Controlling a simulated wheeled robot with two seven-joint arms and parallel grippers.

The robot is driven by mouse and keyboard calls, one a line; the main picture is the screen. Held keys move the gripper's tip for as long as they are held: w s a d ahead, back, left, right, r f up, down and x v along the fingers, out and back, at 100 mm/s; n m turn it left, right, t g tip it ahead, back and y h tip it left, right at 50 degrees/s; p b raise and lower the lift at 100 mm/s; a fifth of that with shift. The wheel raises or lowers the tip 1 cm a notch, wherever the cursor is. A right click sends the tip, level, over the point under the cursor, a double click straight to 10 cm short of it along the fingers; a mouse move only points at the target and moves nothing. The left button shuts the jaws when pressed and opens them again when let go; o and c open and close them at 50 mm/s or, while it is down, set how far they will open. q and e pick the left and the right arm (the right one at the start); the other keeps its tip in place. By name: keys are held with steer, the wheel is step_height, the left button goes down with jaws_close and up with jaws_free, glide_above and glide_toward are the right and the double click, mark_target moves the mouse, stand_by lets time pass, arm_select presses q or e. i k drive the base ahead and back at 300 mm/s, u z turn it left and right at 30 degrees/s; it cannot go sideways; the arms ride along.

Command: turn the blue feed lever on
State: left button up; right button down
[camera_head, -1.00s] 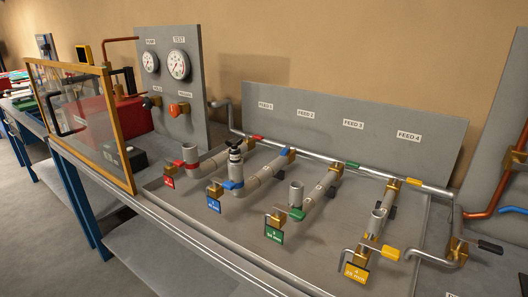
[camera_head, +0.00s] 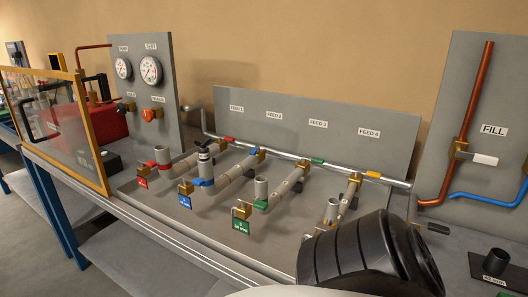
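The blue feed lever (camera_head: 253,151) is at the back of the FEED 2 line, on a brass valve beside the long grey manifold pipe. It is small and partly seen, so its exact angle is hard to tell. A black-topped fitting (camera_head: 205,153) stands upright on that line. Neither gripper is in view. A dark, rounded part of my own arm covers the lower right.
Red (camera_head: 229,138), green (camera_head: 317,161) and yellow (camera_head: 373,174) levers sit along the manifold. Several upright pipe stubs rise from the lines. A framed clear panel (camera_head: 62,122) stands at left. The FILL board (camera_head: 480,100) with copper and blue pipes is at right.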

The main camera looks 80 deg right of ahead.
mark_target(256, 147)
steer(key=k, duration=0.6)
steer(key=z, duration=0.75)
